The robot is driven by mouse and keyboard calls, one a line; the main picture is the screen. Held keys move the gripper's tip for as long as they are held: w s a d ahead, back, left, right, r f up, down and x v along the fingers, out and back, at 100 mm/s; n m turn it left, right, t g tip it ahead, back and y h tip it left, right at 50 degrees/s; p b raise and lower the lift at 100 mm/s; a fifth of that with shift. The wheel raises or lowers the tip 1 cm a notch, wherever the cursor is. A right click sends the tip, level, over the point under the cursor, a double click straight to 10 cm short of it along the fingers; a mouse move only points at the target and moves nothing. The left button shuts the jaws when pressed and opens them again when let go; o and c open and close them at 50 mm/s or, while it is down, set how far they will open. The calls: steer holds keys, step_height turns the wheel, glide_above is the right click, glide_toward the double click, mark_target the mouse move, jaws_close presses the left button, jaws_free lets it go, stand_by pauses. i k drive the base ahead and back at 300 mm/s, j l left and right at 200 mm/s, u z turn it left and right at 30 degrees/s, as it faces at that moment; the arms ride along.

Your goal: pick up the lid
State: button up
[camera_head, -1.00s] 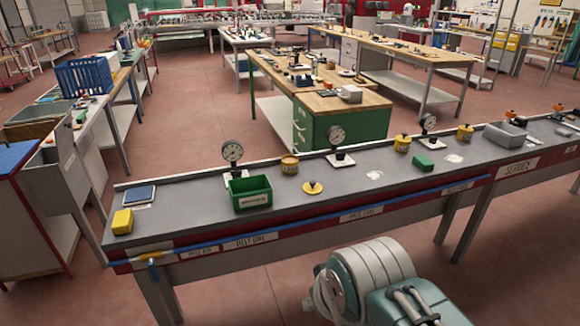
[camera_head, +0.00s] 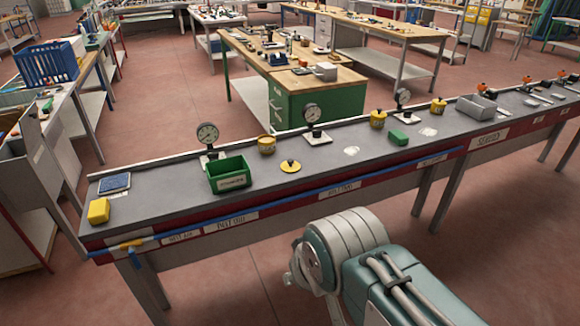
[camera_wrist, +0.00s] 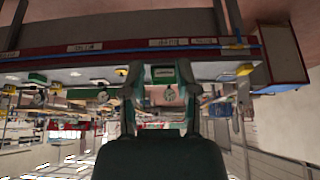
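The lid, a flat yellow disc with a small knob on top (camera_head: 291,166), lies on the grey bench top (camera_head: 190,186) in the head view. It is right of the green bin and apart from it. My gripper (camera_wrist: 160,72) shows in the wrist view, which is upside down. Its two fingers are apart with nothing held between them. The green bin shows beyond the gap. The gripper is away from the bench, and I cannot clearly make out the lid in the wrist view. In the head view only part of my arm shows, in front of the bench.
The green bin (camera_head: 229,174) stands close left of the lid, with a dial gauge (camera_head: 208,134) behind it. A yellow tin (camera_head: 266,144) is behind the lid; another gauge (camera_head: 313,113) stands to the right. A yellow block (camera_head: 98,211) is at the left end. Bench around the lid is clear.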

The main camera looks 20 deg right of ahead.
mark_target(290, 166)
steer(key=i+l, duration=0.6)
steer(key=i, duration=0.15)
steer(key=i+l, duration=0.55)
steer(key=i, duration=0.15)
